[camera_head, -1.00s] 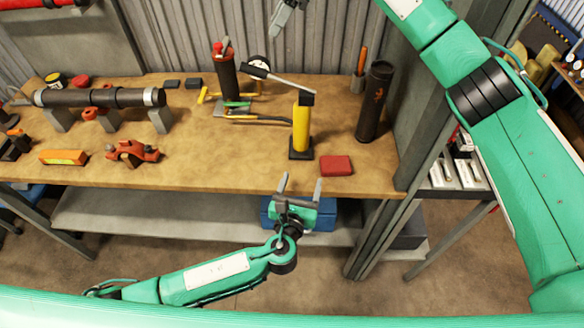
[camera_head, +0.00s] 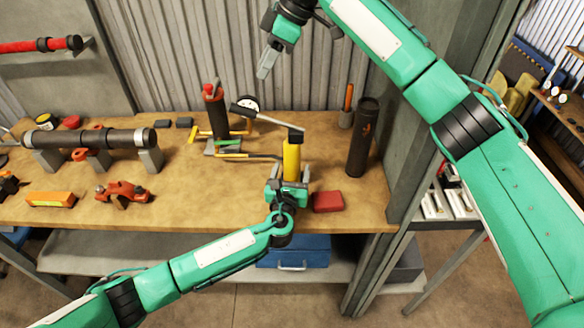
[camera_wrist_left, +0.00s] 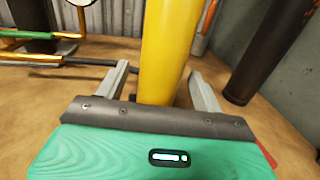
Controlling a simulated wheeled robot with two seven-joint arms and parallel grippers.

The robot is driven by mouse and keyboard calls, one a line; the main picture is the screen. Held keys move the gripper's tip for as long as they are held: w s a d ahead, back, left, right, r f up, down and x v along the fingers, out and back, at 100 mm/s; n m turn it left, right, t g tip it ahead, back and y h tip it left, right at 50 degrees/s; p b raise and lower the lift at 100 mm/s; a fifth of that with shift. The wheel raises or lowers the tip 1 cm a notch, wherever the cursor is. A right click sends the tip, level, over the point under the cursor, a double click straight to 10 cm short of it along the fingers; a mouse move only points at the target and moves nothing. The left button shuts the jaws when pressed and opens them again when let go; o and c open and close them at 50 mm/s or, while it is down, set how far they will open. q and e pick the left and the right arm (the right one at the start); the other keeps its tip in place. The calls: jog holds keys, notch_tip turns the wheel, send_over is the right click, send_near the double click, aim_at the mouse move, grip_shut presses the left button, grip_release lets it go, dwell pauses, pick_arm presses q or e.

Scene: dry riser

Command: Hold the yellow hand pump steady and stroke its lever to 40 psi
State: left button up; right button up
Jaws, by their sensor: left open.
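The yellow hand pump (camera_head: 291,160) stands upright on the bench near its front edge. My left gripper (camera_head: 291,174) is open at the pump's lower body. In the left wrist view the yellow cylinder (camera_wrist_left: 168,50) stands between the two open fingers (camera_wrist_left: 160,85). The pump's base is hidden. My right gripper (camera_head: 267,62) hangs above and behind the lever, apart from it; its finger opening is unclear.
A red block (camera_head: 327,202) lies right of the pump. A dark cylinder (camera_head: 363,138) stands behind it, near a grey post (camera_head: 420,130). A black cylinder with a red top (camera_head: 216,113) and a yellow-handled tool stand left. A dark pipe (camera_head: 90,138) rests on blocks farther left.

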pick_arm(q)
jog(key=shift+w+d, duration=0.1)
jog(key=shift+w, duration=0.75)
jog(key=shift+c, duration=0.4)
grip_shut()
